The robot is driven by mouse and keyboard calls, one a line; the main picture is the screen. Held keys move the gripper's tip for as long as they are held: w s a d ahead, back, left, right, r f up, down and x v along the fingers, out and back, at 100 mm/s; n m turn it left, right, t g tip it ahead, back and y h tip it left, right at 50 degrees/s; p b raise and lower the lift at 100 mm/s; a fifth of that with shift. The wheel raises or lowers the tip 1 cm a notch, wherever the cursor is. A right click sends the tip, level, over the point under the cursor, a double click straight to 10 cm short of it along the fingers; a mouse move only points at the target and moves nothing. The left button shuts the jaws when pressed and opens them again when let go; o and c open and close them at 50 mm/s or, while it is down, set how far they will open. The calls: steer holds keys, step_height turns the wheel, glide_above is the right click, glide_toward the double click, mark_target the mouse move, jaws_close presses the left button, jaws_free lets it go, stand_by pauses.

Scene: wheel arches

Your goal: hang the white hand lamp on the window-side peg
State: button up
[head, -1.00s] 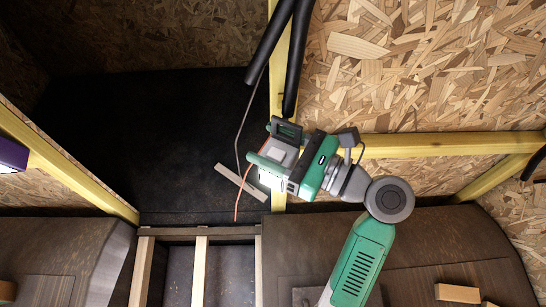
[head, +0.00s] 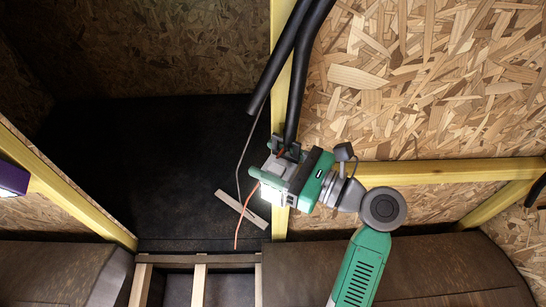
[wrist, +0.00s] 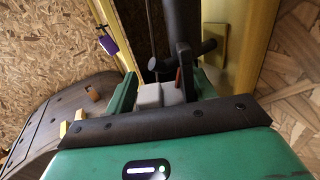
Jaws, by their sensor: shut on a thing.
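My gripper (head: 278,175) is a green and grey tool end in front of the yellow upright post. It is shut on the white hand lamp (head: 271,192), whose lit face glows at the lower left of the jaws. In the wrist view, a pale grey-white block of the lamp (wrist: 158,94) shows between the green fingers. A short dark rod (wrist: 207,46), possibly the window-side peg, meets a yellow block just beyond the jaws. I cannot tell whether the lamp touches it. The peg is not clear in the head view.
Black tubes (head: 290,65) hang down the yellow post (head: 280,225), close above the gripper. A yellow crossbeam (head: 440,172) runs right. A purple object (head: 12,178) is at the far left. A pale strip (head: 243,211) and an orange cord (head: 242,222) show left of the post.

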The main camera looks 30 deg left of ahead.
stand_by(0.4)
steer(key=o, duration=1.5)
steer(key=shift+o, duration=1)
steer(key=shift+s+f, duration=0.1)
steer(key=shift+d, duration=0.45)
steer(key=d, duration=0.7)
